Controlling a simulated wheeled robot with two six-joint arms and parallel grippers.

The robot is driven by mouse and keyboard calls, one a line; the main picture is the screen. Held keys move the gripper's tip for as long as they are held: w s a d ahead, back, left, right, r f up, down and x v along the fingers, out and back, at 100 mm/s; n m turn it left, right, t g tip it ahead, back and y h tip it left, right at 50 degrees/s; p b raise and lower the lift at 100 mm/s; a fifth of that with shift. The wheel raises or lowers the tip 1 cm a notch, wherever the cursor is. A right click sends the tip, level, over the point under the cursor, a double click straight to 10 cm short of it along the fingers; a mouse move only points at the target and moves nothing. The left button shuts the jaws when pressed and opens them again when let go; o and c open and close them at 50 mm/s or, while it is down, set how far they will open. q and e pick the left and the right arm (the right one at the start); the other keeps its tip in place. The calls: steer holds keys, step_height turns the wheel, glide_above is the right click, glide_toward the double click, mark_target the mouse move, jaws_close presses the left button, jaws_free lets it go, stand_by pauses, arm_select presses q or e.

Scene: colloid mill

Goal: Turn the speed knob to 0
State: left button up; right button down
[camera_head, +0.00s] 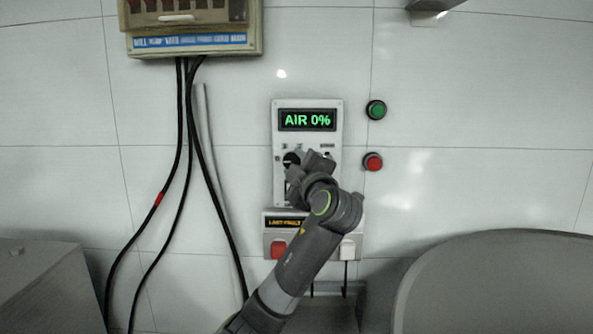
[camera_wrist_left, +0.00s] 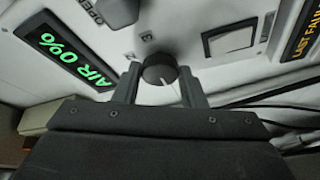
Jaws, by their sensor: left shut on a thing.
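The speed knob (camera_wrist_left: 160,69) is a round black dial with a white pointer line, on a white control panel (camera_head: 336,147). In the left wrist view it sits between the two fingers of my left gripper (camera_wrist_left: 159,84), which is shut on it. In the head view the left arm comes up from below and the gripper (camera_head: 296,164) covers much of the panel's lower half; a dark piece of a knob shows at its upper left. The green display (camera_head: 307,120) above reads "AIR 0%", and it also shows in the left wrist view (camera_wrist_left: 66,55). My right gripper is not in view.
A green button (camera_head: 376,110) and a red button (camera_head: 373,162) are on the wall right of the panel. A lower box (camera_head: 268,239) has a red switch. Black cables (camera_head: 181,130) hang at left from an electrical box (camera_head: 190,42). A grey rounded body (camera_head: 500,285) stands at lower right.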

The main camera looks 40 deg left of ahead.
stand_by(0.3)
arm_select(q)
steer(key=o, duration=1)
steer(key=shift+f, duration=0.15)
